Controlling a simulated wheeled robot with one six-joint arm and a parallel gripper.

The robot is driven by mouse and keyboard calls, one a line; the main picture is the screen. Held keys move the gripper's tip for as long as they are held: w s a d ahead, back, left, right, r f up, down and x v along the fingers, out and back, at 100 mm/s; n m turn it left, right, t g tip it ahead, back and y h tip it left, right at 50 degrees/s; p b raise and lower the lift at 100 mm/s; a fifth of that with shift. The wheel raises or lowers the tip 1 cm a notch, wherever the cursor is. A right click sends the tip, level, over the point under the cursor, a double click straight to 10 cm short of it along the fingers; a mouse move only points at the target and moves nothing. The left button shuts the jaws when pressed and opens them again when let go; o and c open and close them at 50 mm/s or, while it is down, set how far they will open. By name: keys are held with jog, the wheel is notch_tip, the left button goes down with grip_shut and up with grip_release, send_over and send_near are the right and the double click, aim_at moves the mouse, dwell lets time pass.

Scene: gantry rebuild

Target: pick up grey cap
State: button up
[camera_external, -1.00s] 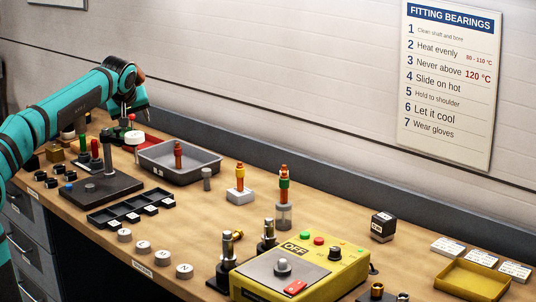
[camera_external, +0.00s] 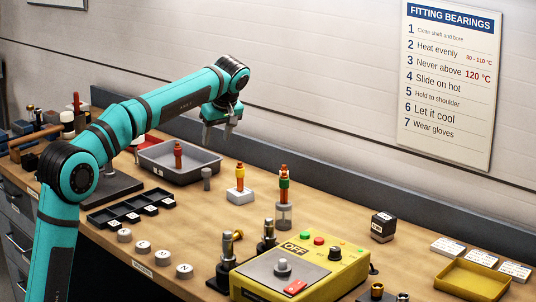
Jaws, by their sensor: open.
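My gripper (camera_external: 217,138) is open and empty, pointing down in the air; in the picture it lies just above the right back part of the grey tray. No thing is plainly marked as the grey cap. I cannot tell which is the cap.
The grey tray (camera_external: 205,172) holds a red-orange piece (camera_external: 178,155). An orange-topped piece on a white block (camera_external: 239,192) and a green-and-orange piece on a grey cylinder (camera_external: 284,196) stand to the right. A yellow control box (camera_external: 335,270) is in front.

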aim_at(207, 169)
jog(key=x, duration=1.1)
jog(key=shift+a+f, duration=0.1)
jog(key=shift+f, duration=0.15)
jog(key=shift+a+x, duration=0.1)
jog(key=shift+x, duration=1.25)
jog(key=shift+a+x, duration=0.15)
jog(key=shift+x, duration=1.2)
jog(key=shift+w+r, duration=0.1)
jog(key=shift+c, duration=0.2)
jog(key=c, duration=1)
